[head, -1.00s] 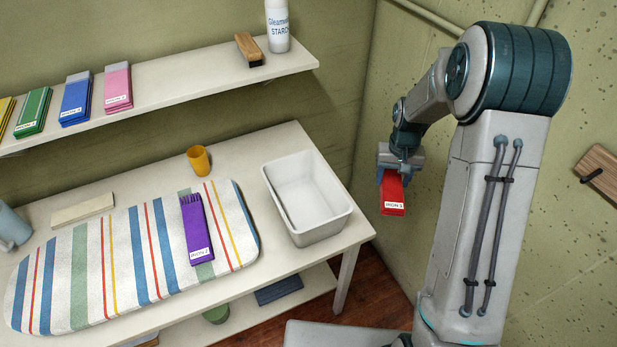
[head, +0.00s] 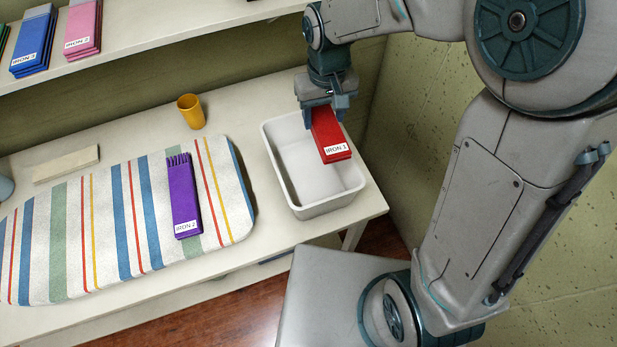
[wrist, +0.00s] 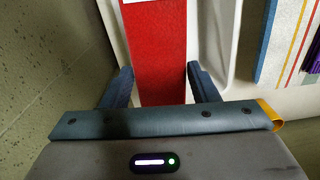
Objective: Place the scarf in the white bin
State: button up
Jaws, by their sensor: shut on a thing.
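A purple folded cloth with a fringed end (head: 183,197), which looks like the scarf, lies flat on the striped ironing board (head: 75,215). The white bin (head: 325,206) stands on the table to the right of the board; the part of its inside that I see is empty. My gripper (head: 325,108) is shut on a red folded cloth (head: 329,135) with a white label. The red cloth hangs in front of the bin's upper right part in the head view, seemingly above it. In the wrist view the red cloth (wrist: 157,40) sits between the two fingers.
A yellow cup (head: 191,111) stands behind the board, and a pale flat block (head: 66,164) lies left of it. The shelf above holds folded cloths, including a blue one (head: 35,42) and a pink one (head: 82,28). A green wall is close on the right.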

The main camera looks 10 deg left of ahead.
jog(key=s+a+n, duration=0.1)
jog(key=s+a, duration=0.1)
jog(key=s, duration=0.1)
send_over(310, 178)
notch_tip(310, 178, down, 12)
jog(key=shift+f, duration=0.1)
jog(key=shift+d+f, duration=0.1)
jog(key=shift+f, duration=2.5)
jog(key=shift+f, duration=0.15)
jog(key=o, duration=1)
